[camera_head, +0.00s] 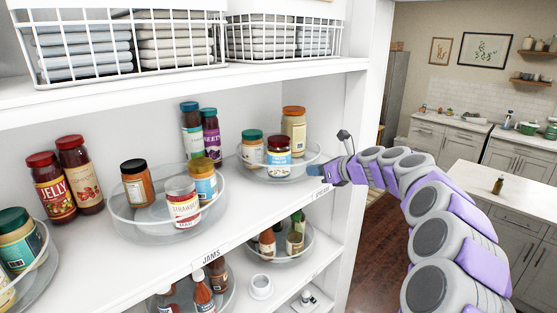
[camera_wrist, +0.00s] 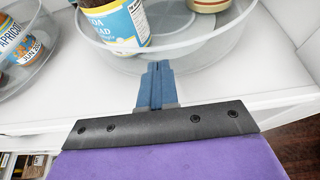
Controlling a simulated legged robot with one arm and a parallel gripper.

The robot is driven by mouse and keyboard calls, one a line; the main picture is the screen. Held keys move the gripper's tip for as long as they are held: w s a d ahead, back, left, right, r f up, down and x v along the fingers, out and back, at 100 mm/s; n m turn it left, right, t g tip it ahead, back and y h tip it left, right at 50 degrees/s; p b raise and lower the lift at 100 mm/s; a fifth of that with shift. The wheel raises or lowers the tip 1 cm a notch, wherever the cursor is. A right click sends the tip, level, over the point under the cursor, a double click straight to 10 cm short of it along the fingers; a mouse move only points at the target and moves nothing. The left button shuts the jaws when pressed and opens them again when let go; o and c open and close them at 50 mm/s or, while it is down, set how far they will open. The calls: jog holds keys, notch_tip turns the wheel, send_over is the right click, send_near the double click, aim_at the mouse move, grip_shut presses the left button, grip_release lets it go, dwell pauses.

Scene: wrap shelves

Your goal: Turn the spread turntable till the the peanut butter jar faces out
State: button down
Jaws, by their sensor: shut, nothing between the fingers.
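The spread turntable (camera_head: 255,172) is a clear round tray at the right end of the upper shelf. It holds a dark-red-lidded jar with a blue label (camera_head: 278,160), a green-lidded jar (camera_head: 252,148) and a taller orange-lidded jar (camera_head: 293,125). I cannot read which is peanut butter. In the wrist view the blue-labelled jar (camera_wrist: 117,25) stands at the front, its label ending in "EAD". My gripper (camera_wrist: 158,68) is shut and empty, its blue fingertips at the turntable's near wall (camera_wrist: 208,56); I cannot tell whether they touch. It also shows in the head view (camera_head: 322,171).
The jam turntable (camera_head: 148,224) stands to the left on the same shelf. Two red-lidded jars (camera_head: 68,178) are further left. A lower shelf holds more turntables (camera_head: 290,250). A white upright post (camera_head: 357,120) bounds the shelf on the right, close to my gripper.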

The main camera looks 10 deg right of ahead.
jog(key=shift+d, duration=0.1)
jog(key=shift+w+d+r+p, duration=0.15)
jog(key=shift+w+d+p, duration=0.45)
jog(key=shift+d, duration=0.05)
jog(key=shift+w+d, duration=0.15)
jog(key=shift+d, duration=0.05)
jog(key=shift+w+d+f, duration=0.1)
jog(key=shift+f, duration=0.1)
jog(key=shift+w+d, duration=0.65)
jog(key=shift+w, duration=0.1)
